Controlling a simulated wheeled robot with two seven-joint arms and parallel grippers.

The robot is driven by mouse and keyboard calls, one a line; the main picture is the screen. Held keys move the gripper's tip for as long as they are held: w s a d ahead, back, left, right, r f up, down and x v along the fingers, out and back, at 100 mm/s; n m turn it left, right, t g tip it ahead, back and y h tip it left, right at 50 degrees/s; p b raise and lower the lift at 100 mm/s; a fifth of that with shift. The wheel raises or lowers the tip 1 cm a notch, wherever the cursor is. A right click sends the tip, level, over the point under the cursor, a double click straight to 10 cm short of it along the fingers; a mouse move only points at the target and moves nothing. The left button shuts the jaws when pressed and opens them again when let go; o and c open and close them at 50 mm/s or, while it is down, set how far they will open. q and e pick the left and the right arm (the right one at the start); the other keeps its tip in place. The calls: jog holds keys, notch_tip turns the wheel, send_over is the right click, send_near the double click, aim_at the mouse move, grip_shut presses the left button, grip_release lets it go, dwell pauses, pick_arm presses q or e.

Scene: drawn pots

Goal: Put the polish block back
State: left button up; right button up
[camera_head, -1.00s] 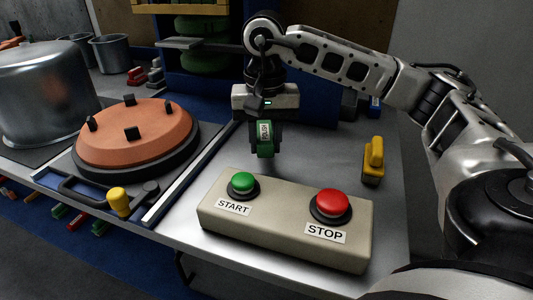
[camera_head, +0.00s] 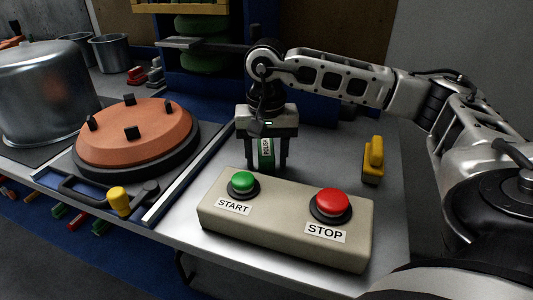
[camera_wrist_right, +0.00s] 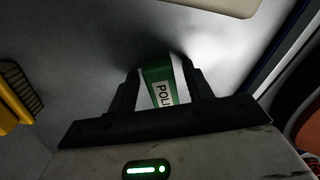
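The polish block (camera_head: 266,152) is green and white with a POLISH label. It is upright between the two fingers of my right gripper (camera_head: 267,160), behind the control box. I cannot tell whether the block touches the table. My left gripper is not in view.
A control box (camera_head: 285,222) with a green START button (camera_head: 243,183) and red STOP button (camera_head: 332,203) stands just in front. An orange disc (camera_head: 137,138) and a metal pot (camera_head: 48,90) are at the left.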

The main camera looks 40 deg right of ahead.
notch_tip(320, 180, up, 12)
jog(key=p, duration=0.1)
jog(key=shift+r+p, duration=0.2)
jog(key=shift+p, duration=0.1)
dwell(0.7)
